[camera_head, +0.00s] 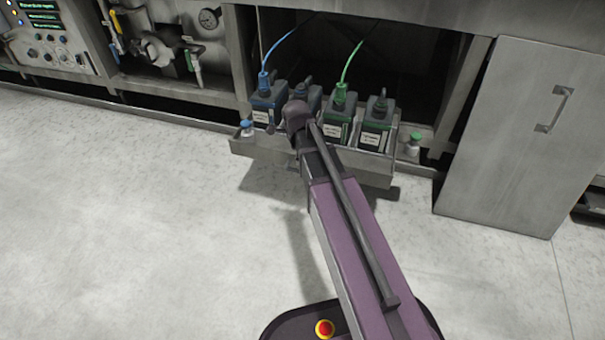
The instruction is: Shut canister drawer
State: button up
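The canister drawer (361,167) is a grey metal tray pulled out of the dark opening in the machine's lower front. It holds several dark canisters with white labels: a blue-trimmed canister (266,103) and another partly hidden one (311,95) at left, and two green-trimmed canisters (340,117) (375,125) at right. A blue hose (277,45) and a green hose (350,62) run up from two of them. My purple arm reaches up to the drawer's front, and its dark joint covers part of the drawer and canisters. My gripper cannot be made out.
A small blue-capped bottle (247,129) stands at the drawer's left and a green-capped one (413,145) at its right. A grey door panel (519,135) with a handle stands further right. Pipes and a gauge (208,18) are at upper left. The pale floor in front is clear.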

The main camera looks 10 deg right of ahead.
jog(key=shift+w+d+f+b, duration=0.15)
jog(key=shift+w+f+b, duration=0.1)
jog(key=shift+f+b, duration=1.1)
jog(key=shift+w+d+f+b, duration=0.1)
jog(key=shift+w+f+b, duration=0.1)
jog(key=shift+f+b, duration=1.15)
jog(key=shift+w+d+f+b, duration=0.15)
jog(key=shift+w+f+b, duration=0.1)
jog(key=shift+f+b, duration=1.1)
jog(key=shift+f, duration=0.15)
grip_shut()
